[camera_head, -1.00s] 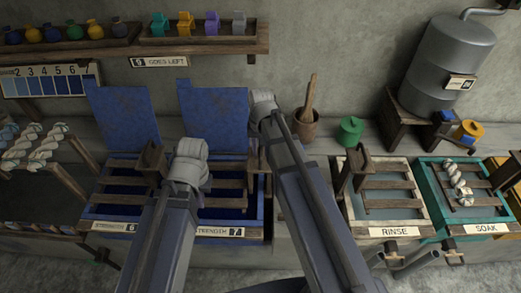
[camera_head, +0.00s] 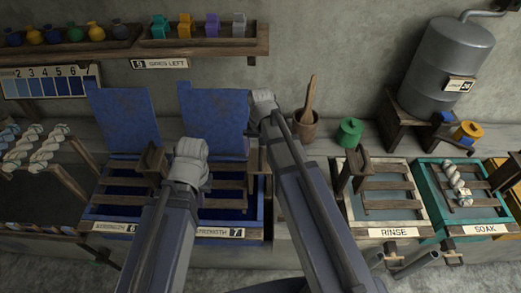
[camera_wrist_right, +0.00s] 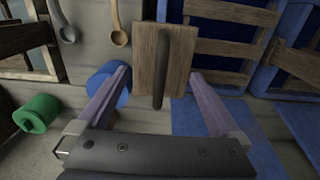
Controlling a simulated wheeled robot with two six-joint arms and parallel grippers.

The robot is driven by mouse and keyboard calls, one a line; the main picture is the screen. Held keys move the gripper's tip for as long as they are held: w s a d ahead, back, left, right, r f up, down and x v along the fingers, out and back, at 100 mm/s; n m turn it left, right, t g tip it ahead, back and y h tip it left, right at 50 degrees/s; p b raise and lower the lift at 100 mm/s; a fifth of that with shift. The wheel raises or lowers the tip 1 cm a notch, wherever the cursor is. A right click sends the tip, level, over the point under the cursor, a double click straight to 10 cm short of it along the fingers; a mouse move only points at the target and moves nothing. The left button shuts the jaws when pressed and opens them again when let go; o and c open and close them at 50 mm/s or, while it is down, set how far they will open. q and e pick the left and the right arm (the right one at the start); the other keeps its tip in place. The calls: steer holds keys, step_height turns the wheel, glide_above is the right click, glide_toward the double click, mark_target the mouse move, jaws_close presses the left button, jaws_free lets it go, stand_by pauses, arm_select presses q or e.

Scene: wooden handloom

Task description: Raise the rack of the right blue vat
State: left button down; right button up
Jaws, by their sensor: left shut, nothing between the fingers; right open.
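The right blue vat (camera_head: 259,213) is a blue-framed box with dark liquid and a wooden slatted rack (camera_head: 222,184) in it. My arms hide much of it in the head view. In the right wrist view its rack (camera_wrist_right: 225,47) shows at the upper right, beside a wooden block with a dark upright bar (camera_wrist_right: 160,65). My right gripper (camera_wrist_right: 160,86) is open, its two fingers apart and the bar lined up between them; I cannot tell if they touch it. In the head view my arms hide both grippers' fingers.
The left blue vat (camera_head: 89,212) stands beside it; upright blue boards (camera_head: 213,113) rise behind both. To the right are the rinse vat (camera_head: 349,214) and the teal soak vat (camera_head: 428,214) with a skein. A green jar (camera_head: 350,131) and a mortar (camera_head: 304,126) stand behind.

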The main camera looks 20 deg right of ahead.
step_height(320, 180, up, 6)
steer(key=p, duration=0.5)
steer(key=shift+r+p, duration=0.2)
steer(key=shift+p, duration=0.15)
arm_select(q)
step_height(320, 180, up, 6)
steer(key=shift+r, duration=0.15)
arm_select(e)
steer(key=shift+f, duration=0.1)
arm_select(q)
step_height(320, 180, down, 6)
steer(key=b, duration=0.5)
steer(key=shift+r+b, duration=0.25)
steer(key=shift+b, duration=0.05)
arm_select(e)
steer(key=s+a+f+n, duration=0.2)
steer(key=s+a+n, duration=0.1)
steer(key=s+a, duration=0.2)
steer(key=s+a+f+n+h, duration=0.1)
steer(key=s+a+f+n, duration=0.2)
steer(key=s, duration=0.6)
steer(key=shift+s+a+f+n, duration=0.2)
steer(key=shift+a+n, duration=0.3)
steer(key=shift+a, duration=0.75)
arm_select(q)
steer(key=shift+a, duration=0.1)
arm_select(e)
steer(key=shift+a, duration=0.1)
